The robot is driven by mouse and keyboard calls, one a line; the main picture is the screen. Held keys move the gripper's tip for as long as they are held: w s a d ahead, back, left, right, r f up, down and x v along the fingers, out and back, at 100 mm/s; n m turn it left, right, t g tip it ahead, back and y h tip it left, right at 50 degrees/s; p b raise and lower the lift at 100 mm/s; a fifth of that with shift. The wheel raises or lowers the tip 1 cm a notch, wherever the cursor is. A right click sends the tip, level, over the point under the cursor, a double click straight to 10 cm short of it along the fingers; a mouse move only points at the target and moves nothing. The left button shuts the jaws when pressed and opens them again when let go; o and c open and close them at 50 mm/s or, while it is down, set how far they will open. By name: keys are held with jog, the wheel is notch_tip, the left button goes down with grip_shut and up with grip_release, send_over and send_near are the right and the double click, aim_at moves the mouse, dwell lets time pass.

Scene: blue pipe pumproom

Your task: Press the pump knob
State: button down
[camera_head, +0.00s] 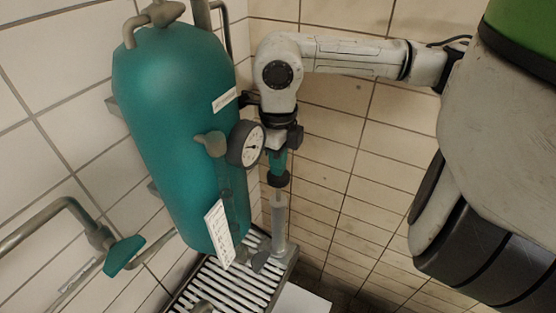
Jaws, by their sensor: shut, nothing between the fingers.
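A dark, round pump knob (279,181) sits on top of an upright grey pump cylinder (279,222), to the right of a large teal tank (175,125). My gripper (279,167) points straight down over the knob, its fingers shut with nothing held. The fingertips appear to be at or just above the knob's top; I cannot tell whether they touch. The fingers look small and partly merge with the teal parts there.
A round pressure gauge (247,144) sticks out from the tank close to the left of my gripper. A slatted metal grate (225,285) lies below. A pipe with a teal valve handle (124,256) is at lower left. Tiled walls (330,170) stand behind.

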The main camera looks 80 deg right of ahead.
aim_at(278, 183)
jog(key=shift+f, duration=0.15)
notch_tip(278, 183, down, 6)
jog(key=b, duration=0.9)
jog(key=shift+s, duration=0.1)
